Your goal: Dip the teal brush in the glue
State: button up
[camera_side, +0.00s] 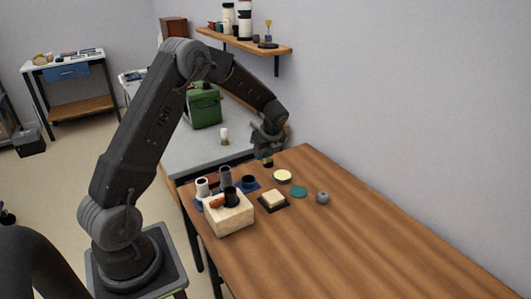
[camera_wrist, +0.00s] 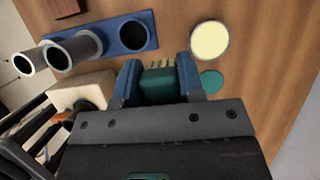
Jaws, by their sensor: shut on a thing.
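My gripper (camera_wrist: 159,75) is shut on the teal brush (camera_wrist: 158,88), with its blue fingers on either side. Pale bristles show at the brush's far end in the wrist view. In the side view my gripper (camera_side: 266,153) is above the far end of the wooden table, and the brush is too small and dark to make out clearly. The glue looks to be the pale yellow round pot (camera_side: 282,176), which also shows in the wrist view (camera_wrist: 209,40), up and right of the bristles and apart from them.
A blue rack (camera_side: 251,183) with grey tubes stands left of the pot. Nearer are a cream block (camera_side: 229,219) with a black cup and a dark tray with a pale pad (camera_side: 272,198). A teal disc (camera_side: 299,192) and grey knob (camera_side: 322,198) lie right. The table's near right is clear.

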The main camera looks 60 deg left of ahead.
jog(key=shift+c, duration=1.1)
send_over(279, 172)
jog(key=d, duration=0.1)
notch_tip(279, 172, down, 2)
jog(key=f, duration=0.1)
jog(key=shift+w+d+r, duration=0.1)
jog(key=shift+f, duration=2.85)
jog(key=shift+f, duration=0.6)
notch_tip(279, 172, up, 7)
jog(key=shift+d, duration=0.1)
